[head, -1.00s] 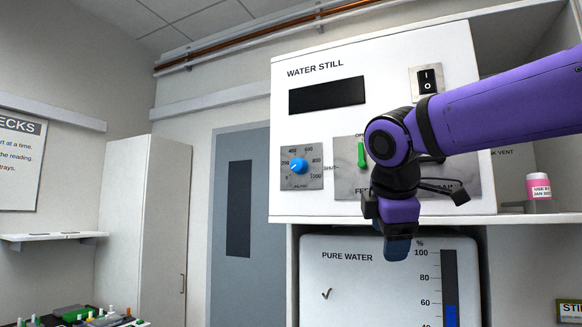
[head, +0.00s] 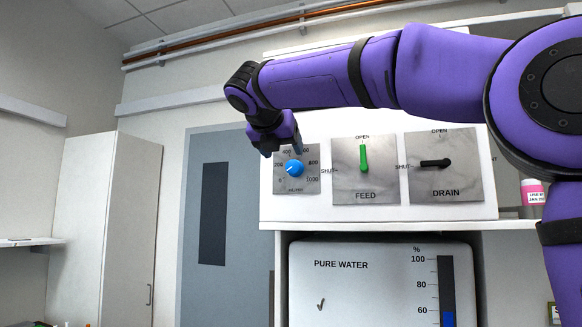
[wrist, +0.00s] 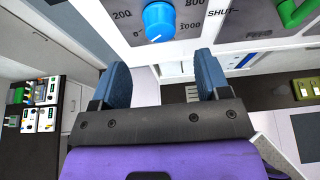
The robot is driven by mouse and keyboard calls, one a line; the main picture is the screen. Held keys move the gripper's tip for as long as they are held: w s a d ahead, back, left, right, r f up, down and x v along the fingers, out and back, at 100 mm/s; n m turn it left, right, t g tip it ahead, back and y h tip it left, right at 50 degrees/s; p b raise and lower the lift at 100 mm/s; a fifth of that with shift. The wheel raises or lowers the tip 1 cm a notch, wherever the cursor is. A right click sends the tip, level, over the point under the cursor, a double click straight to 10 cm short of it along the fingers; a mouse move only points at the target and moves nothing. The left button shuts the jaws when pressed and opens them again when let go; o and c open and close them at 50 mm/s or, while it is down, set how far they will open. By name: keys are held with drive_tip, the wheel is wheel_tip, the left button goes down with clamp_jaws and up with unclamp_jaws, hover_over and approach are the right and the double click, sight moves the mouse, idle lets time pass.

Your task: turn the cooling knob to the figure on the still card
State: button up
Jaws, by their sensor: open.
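The blue cooling knob (head: 294,167) sits on a metal dial plate at the left of the water still's white panel. Its dial runs from 0 to 1000. In the wrist view the knob (wrist: 159,21) lies just beyond and between the fingertips, with a pale mark at its lower side; its exact setting is hard to read. My gripper (head: 281,145) is at the knob's upper left, covering part of the dial. In the wrist view my gripper (wrist: 162,72) is open and empty, not around the knob. Only a green edge of the still card (head: 553,313) shows; its figure is unreadable.
Right of the dial are the green feed lever (head: 364,158), upright at OPEN, and the black drain lever (head: 435,163), lying toward SHUT. Below is the pure water tank (head: 350,280) with a blue level gauge. A pink-labelled bottle (head: 533,192) stands right.

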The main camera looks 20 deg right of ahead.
sight(292, 166)
drive_tip(key=x, duration=0.7)
drive_tip(key=shift+w+d+f, duration=0.2)
drive_tip(key=shift+w, duration=0.1)
drive_tip(key=c, duration=0.9)
